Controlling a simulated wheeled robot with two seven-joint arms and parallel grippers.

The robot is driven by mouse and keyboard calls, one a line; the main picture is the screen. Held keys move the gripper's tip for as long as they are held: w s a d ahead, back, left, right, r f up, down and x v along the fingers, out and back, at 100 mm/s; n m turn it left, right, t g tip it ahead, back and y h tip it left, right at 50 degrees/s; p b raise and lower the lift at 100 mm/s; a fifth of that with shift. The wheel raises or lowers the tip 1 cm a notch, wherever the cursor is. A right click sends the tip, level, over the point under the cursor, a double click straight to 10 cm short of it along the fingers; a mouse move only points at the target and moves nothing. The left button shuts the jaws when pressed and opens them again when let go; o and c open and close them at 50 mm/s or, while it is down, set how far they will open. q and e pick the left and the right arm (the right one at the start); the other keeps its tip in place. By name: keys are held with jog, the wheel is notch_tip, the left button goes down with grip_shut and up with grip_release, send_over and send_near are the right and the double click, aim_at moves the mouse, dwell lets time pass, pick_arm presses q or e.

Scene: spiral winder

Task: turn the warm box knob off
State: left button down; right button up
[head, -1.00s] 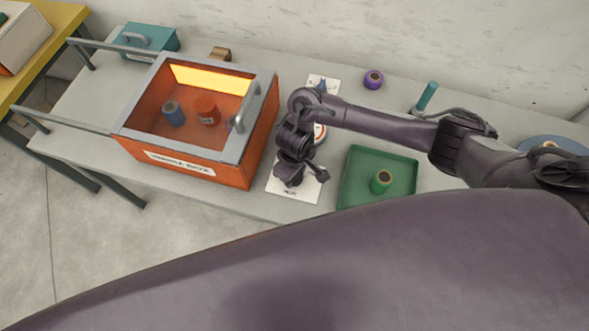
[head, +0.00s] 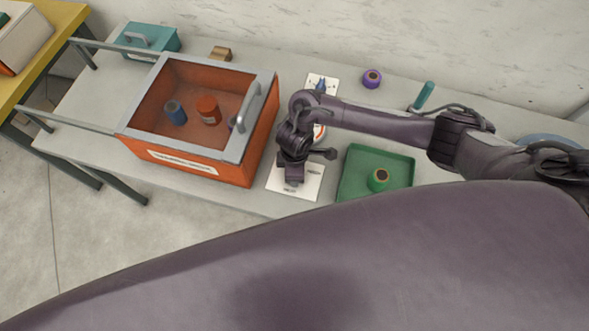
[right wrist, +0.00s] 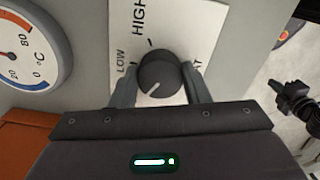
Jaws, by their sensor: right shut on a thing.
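The warm box (head: 262,130) is an orange box with a grey frame and a see-through lid, on the bench at left centre. Its inside is dark, with no glow. The dark round knob (right wrist: 160,73) sits on a white plate (right wrist: 190,22) marked HIGH and LOW, with a third label partly hidden. My right gripper (right wrist: 161,88) is shut on the knob, one finger on each side. In the head view my right gripper (head: 291,172) is over the plate and hides the knob. My left gripper does not show.
Spools lie inside the box, one blue (head: 175,113) and one red-orange (head: 208,110). A green tray (head: 398,163) holding a green spool (head: 378,179) is right of the plate. A purple spool (head: 372,79) stands behind. A dial gauge (right wrist: 30,45) is beside the knob plate.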

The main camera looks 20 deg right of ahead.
dwell(0.5)
jog(key=o, duration=1)
notch_tip(320, 180, up, 8)
jog(key=shift+f+p, duration=0.1)
jog(key=shift+p, duration=0.75)
